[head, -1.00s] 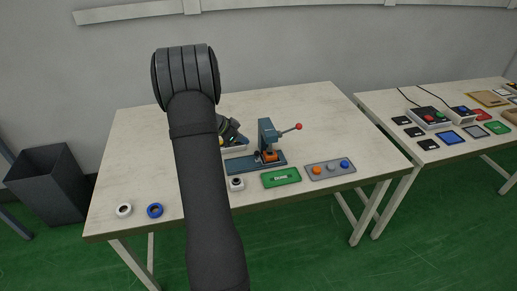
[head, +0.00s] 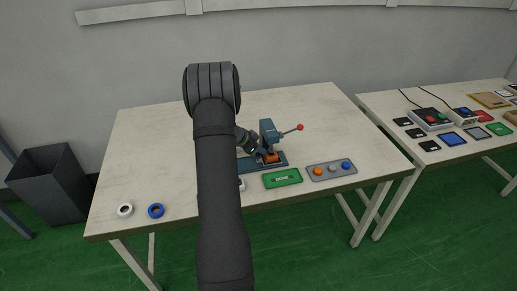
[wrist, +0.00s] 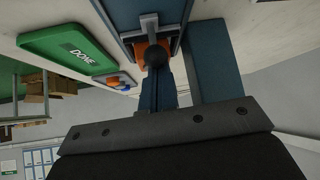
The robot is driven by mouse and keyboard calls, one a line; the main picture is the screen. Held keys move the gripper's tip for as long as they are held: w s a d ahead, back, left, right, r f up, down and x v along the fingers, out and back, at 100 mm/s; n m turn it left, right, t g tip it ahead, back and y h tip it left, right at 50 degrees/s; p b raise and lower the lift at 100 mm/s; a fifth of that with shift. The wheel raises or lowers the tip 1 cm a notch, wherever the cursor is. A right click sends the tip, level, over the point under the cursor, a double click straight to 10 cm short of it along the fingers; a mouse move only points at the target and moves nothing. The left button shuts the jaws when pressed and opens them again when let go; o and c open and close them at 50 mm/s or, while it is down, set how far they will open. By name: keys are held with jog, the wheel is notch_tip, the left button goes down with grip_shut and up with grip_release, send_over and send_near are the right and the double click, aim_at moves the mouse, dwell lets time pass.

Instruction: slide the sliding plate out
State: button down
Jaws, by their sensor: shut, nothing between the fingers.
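A small blue-grey hand press (head: 268,131) with a red-knobbed lever stands on the table. An orange block (head: 271,156) sits low in it, on its blue base (head: 279,164). I cannot make out the sliding plate apart from the base. My gripper (head: 253,147) is shut and empty, close at the left side of the press; whether it touches is unclear. The wrist view shows the press base (wrist: 113,12), the orange block (wrist: 139,52) and a dark round part in front of it. My arm hides part of the area left of the press.
A green tray marked DONE (head: 283,184) lies in front of the press. White (head: 125,210) and blue (head: 156,210) rings lie at front left. The table's left and back are clear.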

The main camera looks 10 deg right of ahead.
jog(key=shift+a, duration=0.1)
jog(key=a, duration=1.2)
jog(key=shift+a, duration=0.1)
jog(key=v, duration=0.9)
jog(key=shift+r, duration=0.45)
jog(key=shift+s, duration=0.15)
jog(key=shift+x, duration=3.9)
jog(key=shift+a, duration=0.15)
